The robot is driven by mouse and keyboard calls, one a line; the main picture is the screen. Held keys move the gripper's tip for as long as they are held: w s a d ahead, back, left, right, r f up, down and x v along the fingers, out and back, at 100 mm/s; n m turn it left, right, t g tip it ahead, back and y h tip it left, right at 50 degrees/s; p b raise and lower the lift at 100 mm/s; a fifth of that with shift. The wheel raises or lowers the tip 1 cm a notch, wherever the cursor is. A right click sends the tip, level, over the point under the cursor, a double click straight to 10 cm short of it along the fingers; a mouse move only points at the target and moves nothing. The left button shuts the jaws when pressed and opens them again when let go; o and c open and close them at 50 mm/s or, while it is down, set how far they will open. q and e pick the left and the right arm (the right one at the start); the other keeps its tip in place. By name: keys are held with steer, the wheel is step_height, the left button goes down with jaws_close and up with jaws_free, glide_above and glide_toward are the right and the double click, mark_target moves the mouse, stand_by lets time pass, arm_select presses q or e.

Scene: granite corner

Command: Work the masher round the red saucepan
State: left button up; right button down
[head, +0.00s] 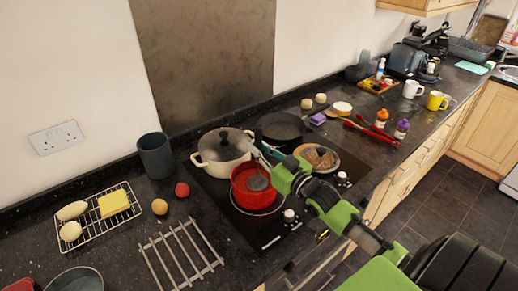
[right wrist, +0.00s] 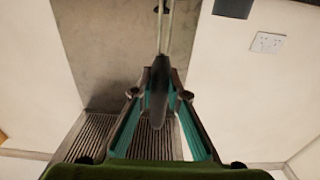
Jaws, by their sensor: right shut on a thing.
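The red saucepan (head: 240,194) stands on the black hob, in front of the cream pot. My right gripper (head: 270,154) is above its back right rim, reaching in from the right. In the right wrist view the gripper (right wrist: 160,72) is shut on the dark handle of the masher (right wrist: 159,105), and a thin metal shaft runs on from the handle out of the picture. My left gripper is not in view.
A lidded cream pot (head: 222,150) stands close behind the saucepan, with a black frying pan (head: 282,127) to its right. A metal trivet (head: 180,251) and a red tomato (head: 182,190) are to the left.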

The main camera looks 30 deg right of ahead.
mark_target(261, 131)
step_height(261, 131, up, 7)
steer(key=p, duration=0.5)
steer(key=shift+f, duration=0.2)
steer(key=shift+r, duration=1.15)
steer(key=shift+b, duration=0.3)
